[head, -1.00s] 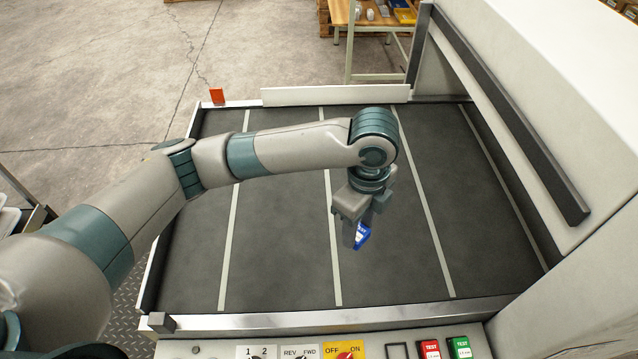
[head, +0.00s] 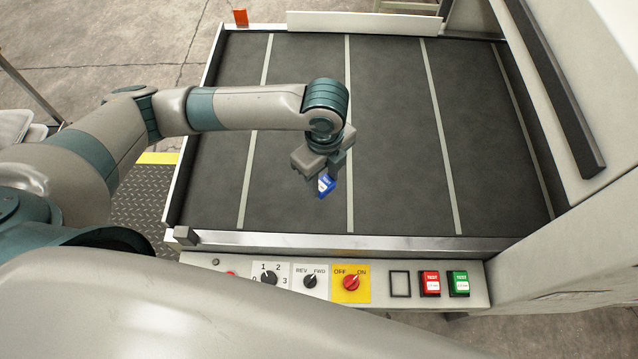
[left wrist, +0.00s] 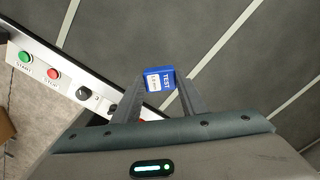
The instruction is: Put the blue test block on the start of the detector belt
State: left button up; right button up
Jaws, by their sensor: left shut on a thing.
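The blue test block (head: 326,186) is between the fingers of my left gripper (head: 322,178), which is shut on it. In the left wrist view the block (left wrist: 160,79) shows its "TEST" label between the two fingertips. The dark detector belt (head: 400,130) with pale cross lines lies below. The gripper is over the near, left-middle part of the belt, beside a pale line. I cannot tell whether the block touches the belt or hangs just above it. My right gripper is not in view.
A control panel (head: 225,262) with knobs runs along the belt's near edge, holding a red test block (head: 429,284), a green test block (head: 458,284) and an empty square slot (head: 400,284). The detector housing (head: 590,225) stands at the right.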

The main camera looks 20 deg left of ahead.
pick_arm(q)
jog(key=shift+s+a+f, duration=0.25)
jog(key=shift+a+f, duration=0.05)
jog(key=shift+a, duration=0.1)
jog(key=shift+f, duration=0.1)
jog(key=shift+f+p, duration=0.55)
jog(key=shift+f, duration=1.4)
jog(key=o, duration=1.1)
jog(key=shift+f, duration=0.1)
jog(key=shift+c, duration=0.2)
notch_tip(320, 180, up, 12)
jog(key=shift+r+b, duration=0.15)
jog(key=shift+b, duration=0.85)
